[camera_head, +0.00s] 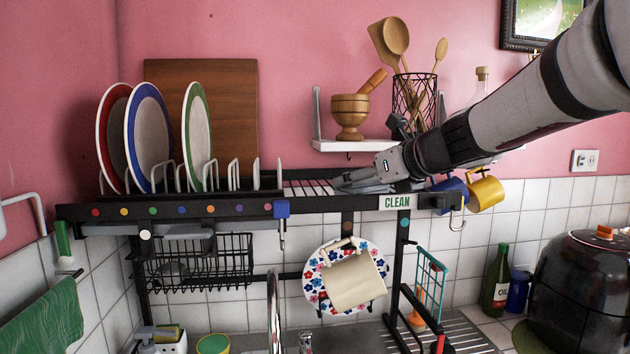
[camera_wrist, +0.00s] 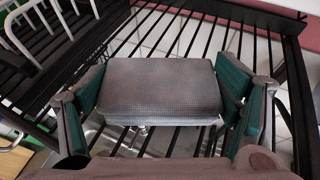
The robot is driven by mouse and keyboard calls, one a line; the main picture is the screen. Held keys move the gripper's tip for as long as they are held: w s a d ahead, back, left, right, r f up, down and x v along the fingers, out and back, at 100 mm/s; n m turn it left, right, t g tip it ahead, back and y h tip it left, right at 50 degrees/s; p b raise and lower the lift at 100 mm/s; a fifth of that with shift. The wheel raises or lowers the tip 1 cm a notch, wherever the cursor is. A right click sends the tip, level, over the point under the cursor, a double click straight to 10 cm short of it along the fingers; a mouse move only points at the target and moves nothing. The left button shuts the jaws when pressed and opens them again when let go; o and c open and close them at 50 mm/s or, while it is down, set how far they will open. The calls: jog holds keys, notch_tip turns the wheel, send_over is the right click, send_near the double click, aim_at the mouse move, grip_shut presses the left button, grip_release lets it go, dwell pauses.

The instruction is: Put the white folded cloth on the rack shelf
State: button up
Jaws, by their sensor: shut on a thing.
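The folded cloth (camera_wrist: 162,92) is a flat pad that looks grey in the shaded wrist view. My gripper (camera_head: 366,181) is shut on it, with a green-padded finger at each side of the cloth. The cloth is over the dark slats of the rack shelf (camera_wrist: 258,38), to the right of the white plate holders. In the head view my gripper is low over the right part of the rack shelf (camera_head: 305,188), just above the CLEAN label. There the cloth is hard to tell from the fingers. I cannot tell whether it touches the slats.
Several plates (camera_head: 148,135) stand in the holders at the rack's left. A wall shelf (camera_head: 350,146) with a mortar (camera_head: 350,118) and a utensil basket (camera_head: 416,100) is behind my gripper. Blue (camera_head: 449,190) and yellow (camera_head: 486,191) mugs hang at the right. Bare slats surround the cloth.

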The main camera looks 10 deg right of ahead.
jog(key=shift+f, duration=0.1)
jog(key=o, duration=1.1)
